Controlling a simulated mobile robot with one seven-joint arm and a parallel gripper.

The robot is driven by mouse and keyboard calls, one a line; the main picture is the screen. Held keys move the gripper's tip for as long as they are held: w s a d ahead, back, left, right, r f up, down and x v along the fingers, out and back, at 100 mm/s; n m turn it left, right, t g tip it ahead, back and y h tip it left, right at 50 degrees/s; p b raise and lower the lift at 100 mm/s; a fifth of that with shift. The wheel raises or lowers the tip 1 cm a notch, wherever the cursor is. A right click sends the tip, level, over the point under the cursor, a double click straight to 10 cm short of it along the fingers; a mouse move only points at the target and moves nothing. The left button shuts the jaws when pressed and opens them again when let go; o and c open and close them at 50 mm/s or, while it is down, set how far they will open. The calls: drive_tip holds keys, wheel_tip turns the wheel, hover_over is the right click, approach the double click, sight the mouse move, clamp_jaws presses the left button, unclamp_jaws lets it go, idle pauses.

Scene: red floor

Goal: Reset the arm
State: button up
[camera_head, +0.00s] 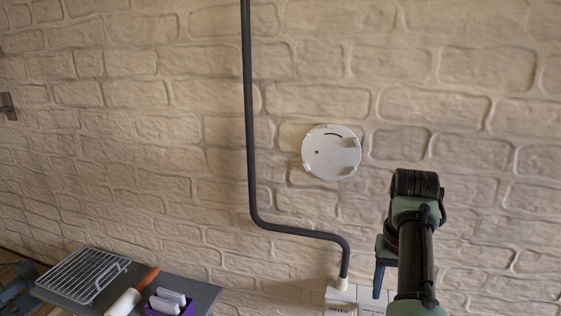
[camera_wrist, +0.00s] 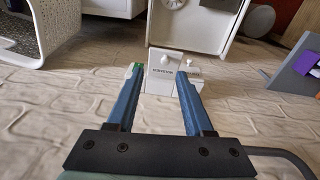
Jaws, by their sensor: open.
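My arm rises at the right of the head view, in front of the brick wall. My gripper (camera_head: 380,272) shows there as a blue finger pointing down, partly hidden by the arm. In the wrist view my gripper (camera_wrist: 160,74) has its two blue fingers spread apart with nothing held between them. A white labelled box (camera_wrist: 160,84) on the wall lies beyond the fingertips, seen between them. The same box (camera_head: 341,296) shows at the bottom of the head view, below and left of the arm. I cannot tell how far the fingertips are from it.
A dark pipe (camera_head: 251,120) runs down the wall to the box. A round white fixture (camera_head: 331,152) is left of the arm. A grey shelf (camera_head: 200,290) at lower left holds a wire rack (camera_head: 83,274), a roller and a purple holder. A white appliance (camera_wrist: 205,45) stands beyond.

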drive_tip(key=w+a+t+h+b, duration=0.1)
drive_tip(key=w+a+t+b, duration=0.1)
drive_tip(key=w+t, duration=0.3)
drive_tip(key=w+a+r+n+t+b, duration=0.25)
drive_tip(key=a+r+t+b, duration=0.35)
drive_tip(key=a+r+t, duration=0.5)
drive_tip(key=s+a+r+t+b, duration=0.3)
drive_tip(key=s+r, duration=0.6)
drive_tip(key=s, duration=0.4)
drive_tip(key=s+a+r+t+y+b, duration=0.1)
drive_tip(key=s+a+r+t+b, duration=0.2)
drive_tip(key=s+r+t, duration=0.4)
drive_tip(key=s+a+r, duration=0.1)
drive_tip(key=s+r, duration=0.1)
drive_tip(key=s, duration=0.4)
drive_tip(key=shift+s+a+r+y, duration=0.25)
drive_tip(key=shift+a+r+y, duration=0.05)
drive_tip(key=shift+a, duration=0.1)
